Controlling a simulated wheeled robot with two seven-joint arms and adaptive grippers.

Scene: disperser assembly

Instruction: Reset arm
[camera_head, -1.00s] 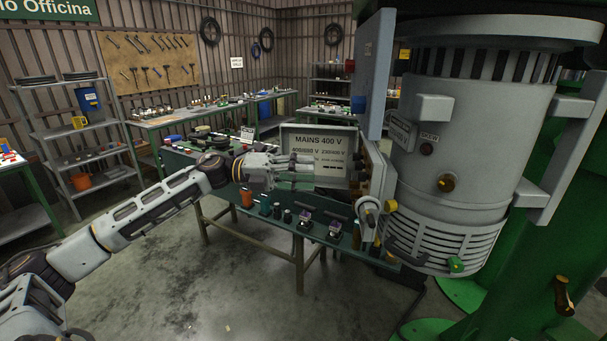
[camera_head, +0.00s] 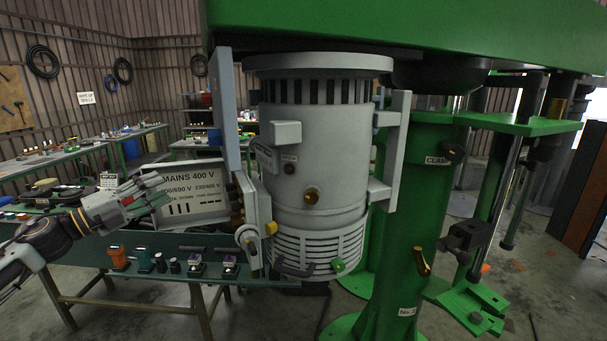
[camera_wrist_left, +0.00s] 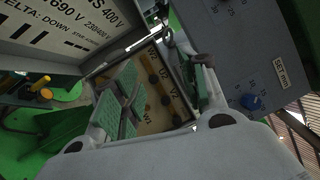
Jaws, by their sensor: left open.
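My left gripper (camera_head: 160,192) is open and empty in the head view, in front of the left edge of the grey MAINS 400 V panel (camera_head: 195,192). In the left wrist view, its green-padded fingers (camera_wrist_left: 165,92) stand apart. Between and beyond them is a tan terminal board (camera_wrist_left: 158,85) marked W2, U2, V2 and W1. I cannot tell how far the fingers are from it. My right gripper is out of view.
A green bench (camera_head: 150,245) below the gripper carries several small parts, including an orange cup (camera_head: 118,257). The green machine column (camera_head: 402,230) stands behind the motor. Open floor lies at lower right.

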